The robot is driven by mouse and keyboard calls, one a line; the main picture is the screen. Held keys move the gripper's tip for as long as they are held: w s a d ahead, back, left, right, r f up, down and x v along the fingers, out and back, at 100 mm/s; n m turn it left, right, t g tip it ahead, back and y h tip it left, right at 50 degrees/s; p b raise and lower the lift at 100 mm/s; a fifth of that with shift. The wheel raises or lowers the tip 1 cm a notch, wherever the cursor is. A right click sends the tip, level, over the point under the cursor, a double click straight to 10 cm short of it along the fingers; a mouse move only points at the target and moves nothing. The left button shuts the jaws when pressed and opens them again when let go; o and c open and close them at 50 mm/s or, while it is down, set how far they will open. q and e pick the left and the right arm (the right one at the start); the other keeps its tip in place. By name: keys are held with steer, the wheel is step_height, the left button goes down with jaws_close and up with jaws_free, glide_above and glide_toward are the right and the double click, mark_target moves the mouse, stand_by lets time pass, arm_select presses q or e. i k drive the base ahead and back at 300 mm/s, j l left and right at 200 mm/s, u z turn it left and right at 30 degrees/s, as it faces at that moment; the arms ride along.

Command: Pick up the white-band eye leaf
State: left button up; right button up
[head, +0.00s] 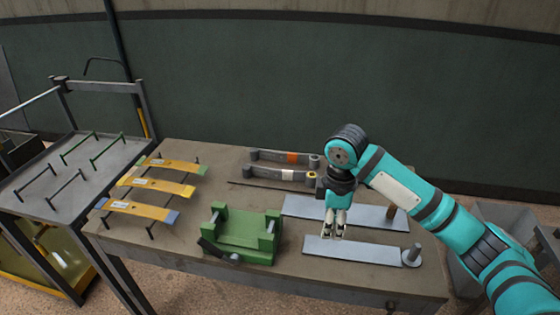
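The white-band eye leaf (268,172) is a dark grey bar with rolled ends and a white band right of its middle. It lies near the back of the table, in front of a similar leaf with an orange band (270,156). Its right end shows a yellow ring. My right gripper (334,235) points down, in front and to the right of the white-band leaf and apart from it. Its two pale fingers look parted, with nothing seen between them. It hangs over the area of two flat grey plates. My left gripper is not in view.
A grey rack cart (95,180) stands left.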

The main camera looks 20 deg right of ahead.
mark_target(247, 170)
steer(key=i, duration=1.3)
